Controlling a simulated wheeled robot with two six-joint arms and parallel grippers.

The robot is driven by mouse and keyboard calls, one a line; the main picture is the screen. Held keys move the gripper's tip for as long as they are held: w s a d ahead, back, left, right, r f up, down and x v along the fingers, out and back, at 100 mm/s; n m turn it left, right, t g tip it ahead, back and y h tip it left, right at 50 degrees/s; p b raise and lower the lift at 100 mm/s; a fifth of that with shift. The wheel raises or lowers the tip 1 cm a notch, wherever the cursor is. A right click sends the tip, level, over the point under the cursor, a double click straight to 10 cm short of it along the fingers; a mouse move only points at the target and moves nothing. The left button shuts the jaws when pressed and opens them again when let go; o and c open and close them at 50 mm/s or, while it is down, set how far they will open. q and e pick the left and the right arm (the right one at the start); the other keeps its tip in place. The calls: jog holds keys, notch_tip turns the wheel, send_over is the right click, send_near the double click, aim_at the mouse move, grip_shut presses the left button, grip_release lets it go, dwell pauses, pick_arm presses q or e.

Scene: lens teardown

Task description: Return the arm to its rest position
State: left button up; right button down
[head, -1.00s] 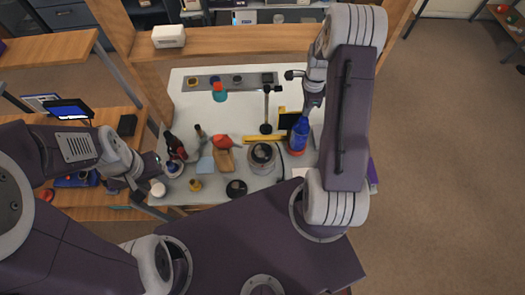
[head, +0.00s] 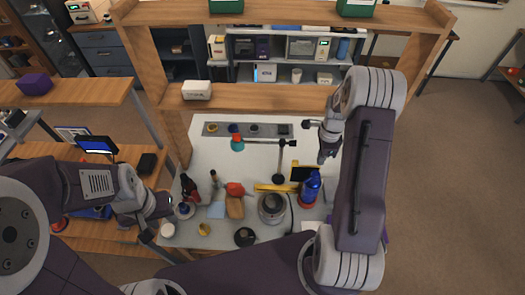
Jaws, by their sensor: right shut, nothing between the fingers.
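My right gripper (head: 324,156) points down over the right part of the white worktable (head: 205,155). It is shut and empty, just behind and above a blue bottle (head: 311,188) with a red base, and looks apart from it. My right forearm stands tall at the right of the view and hides what lies behind it.
A round grey device (head: 271,208), a black disc (head: 244,237), a red blower (head: 235,189), a yellow bar (head: 275,188) and a thin stand (head: 280,160) crowd the table. Open floor lies right.

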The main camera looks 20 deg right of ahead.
jog(key=shift+f, duration=0.1)
jog(key=s+a+f+n+t+b, duration=0.1)
jog(key=a+f+n+b, duration=0.25)
jog(key=a+b, duration=0.4)
jog(key=s+a+f+n+t+b, duration=0.1)
jog(key=s+a+f+n+b, duration=0.1)
jog(key=a+n+b, duration=0.45)
jog(key=s+a+f+n+b, duration=0.2)
jog(key=s+a+n+b, duration=0.1)
jog(key=s+n, duration=0.6)
jog(key=shift+s+f+n+g, duration=0.3)
jog(key=shift+n+g, duration=0.1)
jog(key=shift+n, duration=0.8)
jog(key=shift+s, duration=0.1)
